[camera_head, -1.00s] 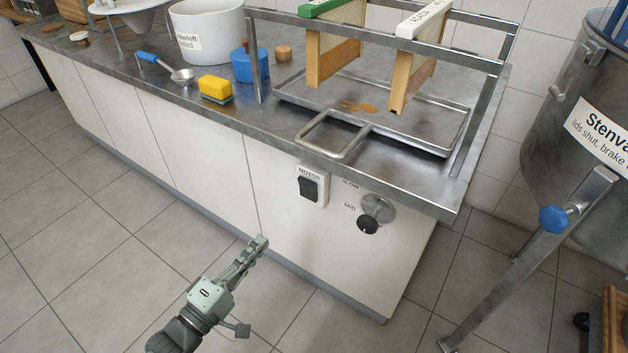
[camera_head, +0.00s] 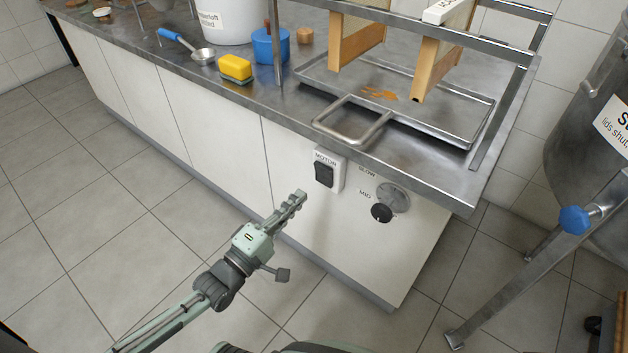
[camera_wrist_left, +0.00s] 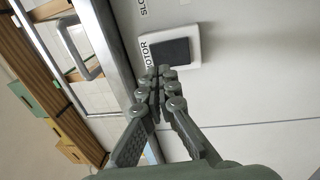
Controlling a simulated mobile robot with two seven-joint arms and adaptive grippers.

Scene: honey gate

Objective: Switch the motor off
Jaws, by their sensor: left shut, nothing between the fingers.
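The motor switch is a black rocker (camera_head: 325,175) on a white plate labelled MOTOR, mounted on the front of the white cabinet (camera_head: 220,140). My left gripper (camera_head: 299,195) is shut and empty, just left of the switch and a little below it, with its fingers pointing toward the cabinet front. In the left wrist view the shut fingertips (camera_wrist_left: 162,70) overlap the lower edge of the switch plate, and the rocker (camera_wrist_left: 170,52) shows just beyond them. I cannot tell whether they touch it. The right gripper is not in view.
A speed knob (camera_head: 381,213) with SLOW and MID marks sits right of the switch. The floor at left is clear.

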